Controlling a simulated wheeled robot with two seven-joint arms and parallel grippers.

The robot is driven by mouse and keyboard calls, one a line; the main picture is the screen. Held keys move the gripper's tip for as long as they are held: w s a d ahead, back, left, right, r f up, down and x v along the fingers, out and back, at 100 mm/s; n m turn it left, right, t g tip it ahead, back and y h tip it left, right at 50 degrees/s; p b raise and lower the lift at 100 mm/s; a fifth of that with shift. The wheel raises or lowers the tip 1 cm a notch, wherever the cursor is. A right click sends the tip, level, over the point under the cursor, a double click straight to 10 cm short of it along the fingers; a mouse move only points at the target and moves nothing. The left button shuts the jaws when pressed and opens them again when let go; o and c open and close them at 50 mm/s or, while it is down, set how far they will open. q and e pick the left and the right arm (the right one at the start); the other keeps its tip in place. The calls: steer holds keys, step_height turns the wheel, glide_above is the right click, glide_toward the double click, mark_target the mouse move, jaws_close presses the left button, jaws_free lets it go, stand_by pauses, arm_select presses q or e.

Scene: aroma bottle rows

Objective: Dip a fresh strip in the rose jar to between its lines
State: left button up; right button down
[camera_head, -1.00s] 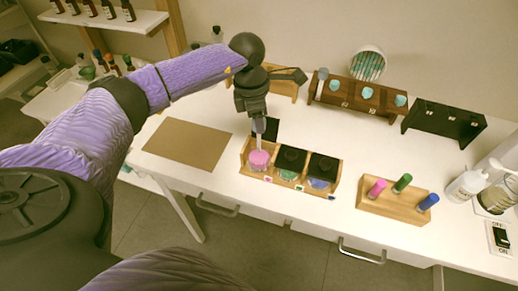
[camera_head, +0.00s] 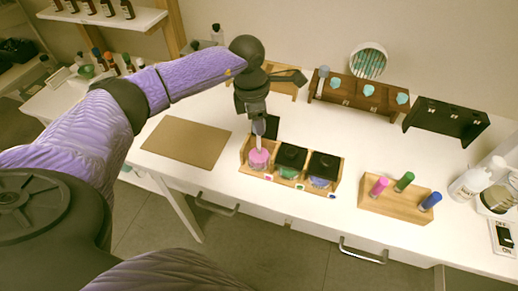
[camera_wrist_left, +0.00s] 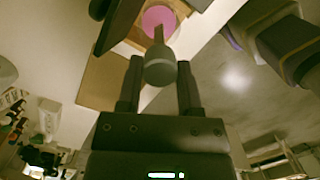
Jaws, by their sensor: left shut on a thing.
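My left gripper (camera_head: 257,108) is above the rose jar and shut on a grey rounded holder (camera_wrist_left: 160,66) with a pale thin piece (camera_head: 259,138) pointing down. The piece's lower end reaches the mouth of the rose jar (camera_head: 259,160), which holds pink liquid; how deep it goes and its lines cannot be made out. The jar is open and sits at the left end of a wooden rack (camera_head: 243,164). Its pink top also shows in the left wrist view (camera_wrist_left: 158,18). The right gripper is not seen.
A green jar (camera_head: 290,172) and a blue jar (camera_head: 320,180), both black-topped, stand to the right in the rack. A brown mat (camera_head: 187,142) lies left. A wooden block with coloured tubes (camera_head: 395,204) is right.

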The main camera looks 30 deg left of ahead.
arm_select(q)
steer(key=shift+f+b, duration=0.5)
steer(key=shift+f, duration=0.25)
stand_by(0.5)
stand_by(0.5)
steer(key=shift+r, duration=0.1)
